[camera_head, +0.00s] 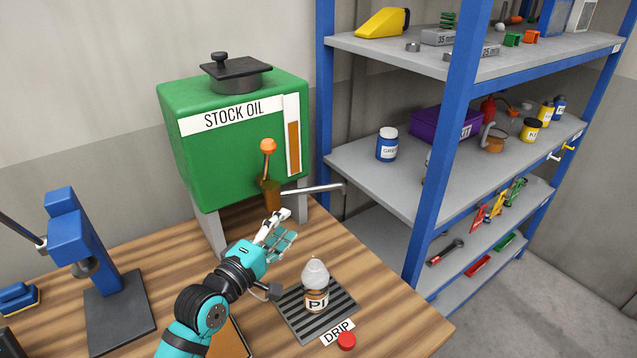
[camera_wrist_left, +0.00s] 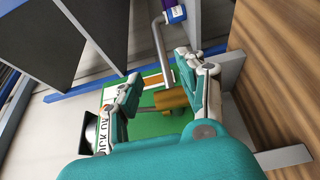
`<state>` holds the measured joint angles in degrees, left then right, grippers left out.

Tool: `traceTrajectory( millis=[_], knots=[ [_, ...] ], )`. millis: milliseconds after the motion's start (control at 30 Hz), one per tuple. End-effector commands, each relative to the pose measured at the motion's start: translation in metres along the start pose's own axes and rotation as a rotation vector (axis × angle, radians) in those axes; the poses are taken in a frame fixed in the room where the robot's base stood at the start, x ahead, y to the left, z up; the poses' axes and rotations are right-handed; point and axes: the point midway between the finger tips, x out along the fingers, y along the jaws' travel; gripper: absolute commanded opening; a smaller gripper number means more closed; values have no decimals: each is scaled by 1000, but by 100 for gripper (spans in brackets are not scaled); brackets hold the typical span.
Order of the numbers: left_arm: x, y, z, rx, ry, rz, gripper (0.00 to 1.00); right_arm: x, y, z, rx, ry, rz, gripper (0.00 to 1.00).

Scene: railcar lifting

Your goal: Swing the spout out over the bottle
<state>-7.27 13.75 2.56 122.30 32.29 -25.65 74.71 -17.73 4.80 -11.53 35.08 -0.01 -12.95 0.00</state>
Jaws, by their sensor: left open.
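The spout (camera_head: 312,189) is a thin grey pipe that runs right from the brass valve (camera_head: 271,195) on the green stock oil tank (camera_head: 225,158); its end bends near the shelf post. The bottle (camera_head: 317,295), with an amber lower part and a pale pointed top, stands upright on the slatted drip tray (camera_head: 290,309), in front of the spout. My left gripper (camera_head: 288,228) is open and empty, below and in front of the spout. In the left wrist view the spout (camera_wrist_left: 158,45) shows between the spread fingers, beyond them. My right gripper is not in view.
A lever with an orange knob (camera_head: 268,145) rises above the valve. A blue press (camera_head: 85,250) stands at the left of the wooden table (camera_head: 150,245). A red cap (camera_head: 346,341) lies by the tray. The blue-posted shelf (camera_head: 437,160) stands close to the spout's end.

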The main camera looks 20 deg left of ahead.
Motion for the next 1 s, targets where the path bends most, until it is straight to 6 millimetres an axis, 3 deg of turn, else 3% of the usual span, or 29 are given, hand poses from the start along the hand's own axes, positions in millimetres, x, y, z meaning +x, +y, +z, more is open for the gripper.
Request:
traceTrajectory(
  millis=[167, 433, 600, 800, 1000],
  knots=[
    [40, 5, 0, 1, 0, 3, 40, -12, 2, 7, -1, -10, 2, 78],
    [99, 5, 0, 2, -1, 2, 40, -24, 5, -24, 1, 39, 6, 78],
    [130, 3, 0, 2, -1, 1, 40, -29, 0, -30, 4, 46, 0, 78],
    [149, 2, 0, 1, -1, 1, 40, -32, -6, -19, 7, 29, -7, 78],
    [153, 1, 0, 0, 0, 1, 40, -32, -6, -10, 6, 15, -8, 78]
  ],
)
